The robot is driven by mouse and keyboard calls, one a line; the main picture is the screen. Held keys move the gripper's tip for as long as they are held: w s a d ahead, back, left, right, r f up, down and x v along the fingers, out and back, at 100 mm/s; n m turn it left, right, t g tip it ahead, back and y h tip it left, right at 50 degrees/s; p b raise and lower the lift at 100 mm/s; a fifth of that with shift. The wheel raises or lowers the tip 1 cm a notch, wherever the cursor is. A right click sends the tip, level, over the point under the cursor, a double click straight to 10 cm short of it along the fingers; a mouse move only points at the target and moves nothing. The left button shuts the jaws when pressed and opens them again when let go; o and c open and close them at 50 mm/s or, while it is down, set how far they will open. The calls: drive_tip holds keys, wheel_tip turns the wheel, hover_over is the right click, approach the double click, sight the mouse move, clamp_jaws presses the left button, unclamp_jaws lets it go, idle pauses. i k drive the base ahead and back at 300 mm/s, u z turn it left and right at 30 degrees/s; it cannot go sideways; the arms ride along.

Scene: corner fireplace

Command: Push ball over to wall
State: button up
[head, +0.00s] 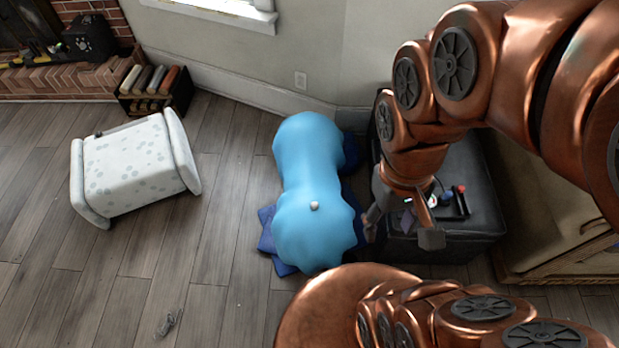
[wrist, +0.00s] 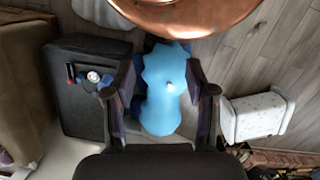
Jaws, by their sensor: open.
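A light blue, peanut-shaped ball (head: 308,190) lies on the floor in the head view, its far end close to the wall (head: 375,55). A small pale knob shows on its top. Dark blue pieces (head: 266,230) stick out beneath and beside it. My gripper (head: 402,230) is open, with its fingers spread, to the right of the ball's near end. In the wrist view, the ball (wrist: 163,95) shows in the gap between the two fingers of my gripper (wrist: 165,90), beyond them. I see nothing held, and contact with the ball cannot be told.
A black ottoman (head: 455,165) with small items stands right of the ball, under my arm. A white spotted stool (head: 135,165) lies tipped at left. A rack (head: 155,95) stands by the brick hearth (head: 60,80). Wood floor between stool and ball is clear.

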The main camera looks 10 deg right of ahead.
sight(307, 147)
drive_tip(key=u, duration=3.05)
drive_tip(key=k, duration=1.5)
drive_tip(key=u, duration=0.6)
